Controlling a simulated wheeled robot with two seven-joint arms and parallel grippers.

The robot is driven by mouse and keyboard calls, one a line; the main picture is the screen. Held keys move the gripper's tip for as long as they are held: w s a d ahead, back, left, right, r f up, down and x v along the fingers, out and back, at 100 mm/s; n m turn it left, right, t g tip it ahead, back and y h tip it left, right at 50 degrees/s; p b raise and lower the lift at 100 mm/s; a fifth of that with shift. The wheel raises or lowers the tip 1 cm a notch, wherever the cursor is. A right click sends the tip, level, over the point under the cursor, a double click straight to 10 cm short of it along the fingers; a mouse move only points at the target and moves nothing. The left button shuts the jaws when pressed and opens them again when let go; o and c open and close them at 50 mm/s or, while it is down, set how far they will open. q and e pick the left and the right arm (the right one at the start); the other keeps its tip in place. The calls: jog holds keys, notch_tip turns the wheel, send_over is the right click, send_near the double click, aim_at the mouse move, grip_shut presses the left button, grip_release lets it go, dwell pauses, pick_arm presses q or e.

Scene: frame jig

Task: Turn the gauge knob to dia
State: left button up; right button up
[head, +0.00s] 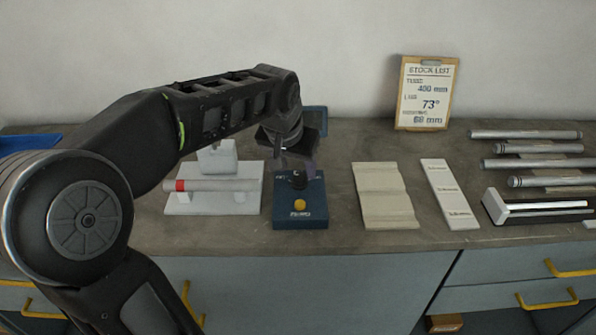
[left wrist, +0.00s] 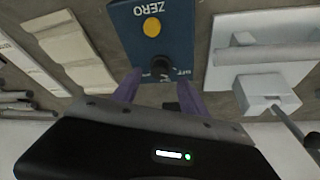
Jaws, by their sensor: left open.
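The gauge (head: 300,216) is a blue box on the bench with a yellow button (head: 300,204) at its front and a dark knob (head: 298,181) behind it. In the left wrist view the blue gauge (left wrist: 172,52) shows "ZERO" beside the yellow button (left wrist: 152,27), and the black knob (left wrist: 161,66) sits between my fingertips. My left gripper (head: 296,166) is over the knob, pointing down. Its two purple fingers (left wrist: 159,84) are open, one on each side of the knob; contact cannot be told. The label by the knob is mostly hidden. My right gripper is not in view.
Left of the gauge is a white fixture (head: 250,203) holding a grey tube with a red band. To the right lie a beige grooved block (head: 384,195), a white labelled strip (head: 449,194) and several metal tubes (head: 525,163). A stock list clipboard (head: 427,93) leans on the wall.

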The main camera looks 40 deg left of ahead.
aim_at(299, 176)
pick_arm(q)
jog(key=shift+x, duration=1.55)
jog(key=shift+c, duration=0.3)
grip_shut()
